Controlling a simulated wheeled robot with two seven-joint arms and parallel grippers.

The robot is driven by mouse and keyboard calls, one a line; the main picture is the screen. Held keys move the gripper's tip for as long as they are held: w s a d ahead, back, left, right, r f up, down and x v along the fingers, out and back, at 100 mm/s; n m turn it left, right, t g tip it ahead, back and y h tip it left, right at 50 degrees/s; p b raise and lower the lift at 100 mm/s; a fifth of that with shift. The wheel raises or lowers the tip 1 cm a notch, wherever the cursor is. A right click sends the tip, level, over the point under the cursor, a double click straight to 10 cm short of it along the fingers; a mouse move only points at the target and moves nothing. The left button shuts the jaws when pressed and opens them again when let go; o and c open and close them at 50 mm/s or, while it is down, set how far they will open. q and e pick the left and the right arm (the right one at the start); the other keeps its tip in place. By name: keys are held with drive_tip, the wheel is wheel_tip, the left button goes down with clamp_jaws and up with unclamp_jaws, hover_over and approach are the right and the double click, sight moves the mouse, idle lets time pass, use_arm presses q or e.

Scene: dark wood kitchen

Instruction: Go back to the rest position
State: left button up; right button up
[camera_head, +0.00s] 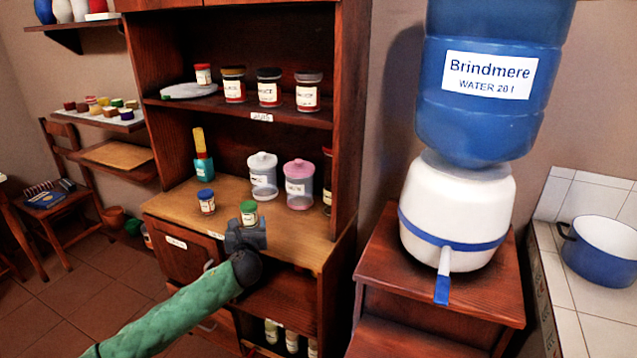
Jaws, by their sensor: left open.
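My left arm, in a green sleeve, comes in from the lower left in the head view. Its grey-blue left gripper (246,226) is open in front of the wooden cabinet's counter. A small jar with a green lid (249,211) stands just beyond the fingers, and its lower part is hidden behind them. I cannot tell whether the fingers touch it. A similar jar with a blue lid (206,202) stands to its left. My right gripper is not in view.
The cabinet counter (300,240) also holds lidded canisters (299,184) and a teal bottle (202,165). More jars stand on the shelf above. A blue-and-white water dispenser (458,215) stands on a wooden stand at right, near a blue pot (600,250).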

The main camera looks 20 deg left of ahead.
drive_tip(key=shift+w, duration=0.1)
use_arm(q)
drive_tip(key=s+d+f+n+g+h+p, duration=0.1)
drive_tip(key=s+d+f+n+g+h, duration=0.3)
drive_tip(key=s+d+n, duration=0.6)
drive_tip(key=s+d+f+n+g+h+p, duration=0.1)
drive_tip(key=s+d+f+n+g+h, duration=0.15)
drive_tip(key=s+d+f+n, duration=0.65)
drive_tip(key=s+d+f+n+g+h+p, duration=0.1)
drive_tip(key=s+d+f+n+g+h, duration=0.25)
drive_tip(key=s+d+n, duration=0.8)
drive_tip(key=s+d+f+m+g, duration=0.1)
drive_tip(key=s+f, duration=0.1)
drive_tip(key=s, duration=0.5)
drive_tip(key=s+d+f+m+g, duration=0.1)
drive_tip(key=s+d+f+g, duration=0.1)
drive_tip(key=s, duration=0.5)
drive_tip(key=shift+s+m+p, duration=0.2)
drive_tip(key=shift+m+p, duration=0.15)
drive_tip(key=shift+p, duration=0.05)
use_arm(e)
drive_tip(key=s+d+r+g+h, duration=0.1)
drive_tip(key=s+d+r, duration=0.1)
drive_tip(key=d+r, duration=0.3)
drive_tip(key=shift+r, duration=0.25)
